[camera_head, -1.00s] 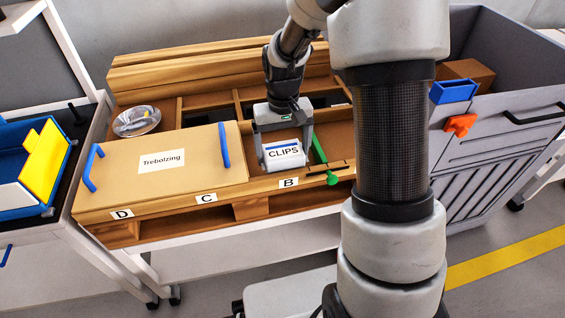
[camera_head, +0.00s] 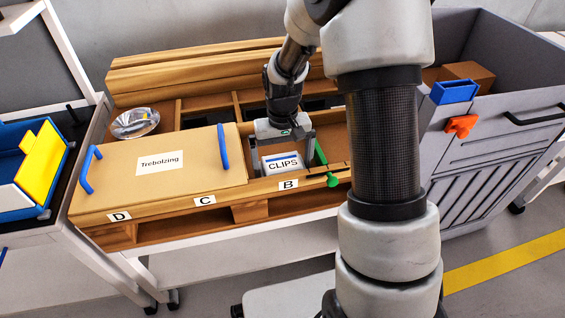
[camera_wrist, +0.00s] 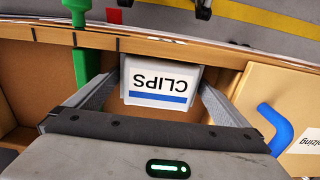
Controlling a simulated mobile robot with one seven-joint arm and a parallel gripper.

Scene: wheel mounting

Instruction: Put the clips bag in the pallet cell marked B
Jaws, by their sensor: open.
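The clips bag (camera_head: 282,163) is a white block with a CLIPS label and a blue stripe. It sits low inside the wooden pallet cell behind the B label (camera_head: 288,184), close to the front wall. My gripper (camera_head: 283,158) reaches down into this cell with one finger on each side of the bag. In the wrist view the bag (camera_wrist: 161,84) lies between the spread fingers, with a gap visible beside it. The jaws are open. The bag's underside is hidden.
A green-handled tool (camera_head: 321,158) stands right of my gripper at the cell's edge. A silver bowl-like item (camera_head: 135,123) lies behind the box. A grey bin (camera_head: 500,120) stands at right.

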